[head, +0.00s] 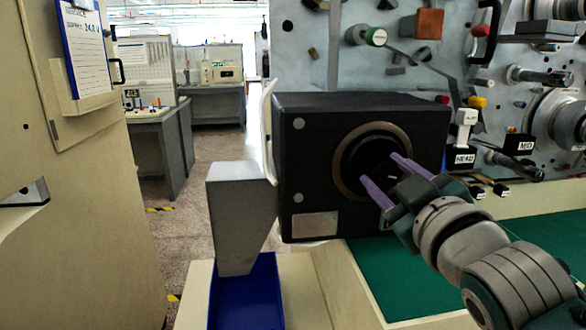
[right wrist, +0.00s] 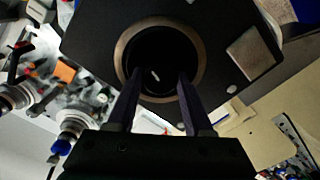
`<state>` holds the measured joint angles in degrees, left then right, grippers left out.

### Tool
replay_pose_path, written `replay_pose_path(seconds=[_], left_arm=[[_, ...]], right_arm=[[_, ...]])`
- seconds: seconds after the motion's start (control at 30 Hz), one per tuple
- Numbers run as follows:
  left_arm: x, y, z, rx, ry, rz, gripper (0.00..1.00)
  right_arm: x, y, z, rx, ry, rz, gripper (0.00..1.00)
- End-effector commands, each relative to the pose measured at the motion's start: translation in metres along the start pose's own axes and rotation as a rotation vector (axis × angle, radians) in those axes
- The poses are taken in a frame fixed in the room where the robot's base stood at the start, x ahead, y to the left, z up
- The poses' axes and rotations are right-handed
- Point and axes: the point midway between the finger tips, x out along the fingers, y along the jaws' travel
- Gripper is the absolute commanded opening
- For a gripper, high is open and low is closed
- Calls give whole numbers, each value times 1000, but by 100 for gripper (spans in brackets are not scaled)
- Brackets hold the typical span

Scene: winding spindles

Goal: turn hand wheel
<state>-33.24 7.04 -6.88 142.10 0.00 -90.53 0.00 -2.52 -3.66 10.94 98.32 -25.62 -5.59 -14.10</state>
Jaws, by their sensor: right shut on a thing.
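The hand wheel (head: 362,160) looks like a black round knob set inside a bronze-coloured ring on the face of a black box (head: 310,115). In the right wrist view the wheel (right wrist: 160,52) carries a small pale mark near its middle. My right gripper (head: 380,168) reaches in from the lower right with its purple fingers at the wheel. In the right wrist view its fingers (right wrist: 160,74) stand on either side of the wheel's dark centre, shut on it. The exact contact is too dark to see. My left gripper is not in view.
A grey chute (head: 238,205) hangs left of the box above a blue bin (head: 247,295). A green mat (head: 385,285) lies below the box. A grey panel with knobs and levers (head: 465,120) stands at right. A beige cabinet (head: 75,180) fills the left side.

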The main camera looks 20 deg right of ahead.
Motion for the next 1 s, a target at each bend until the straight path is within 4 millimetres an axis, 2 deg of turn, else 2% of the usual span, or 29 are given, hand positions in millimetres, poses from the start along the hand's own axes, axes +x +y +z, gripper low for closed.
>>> replay_pose_path(seconds=[0.37, 0.4, 0.63, 0.87, 1.0], left_arm=[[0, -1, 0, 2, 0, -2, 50], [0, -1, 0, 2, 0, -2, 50], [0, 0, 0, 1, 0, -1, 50], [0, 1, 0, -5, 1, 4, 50], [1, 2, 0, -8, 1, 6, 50]], right_arm=[[0, 0, -1, 3, 3, 1, 0], [0, 0, -1, 2, 3, 1, 56], [0, 0, 0, 2, 1, 1, 81], [0, 0, 0, 1, 1, 0, 81], [-8, -1, 1, 2, 0, -1, 81]])
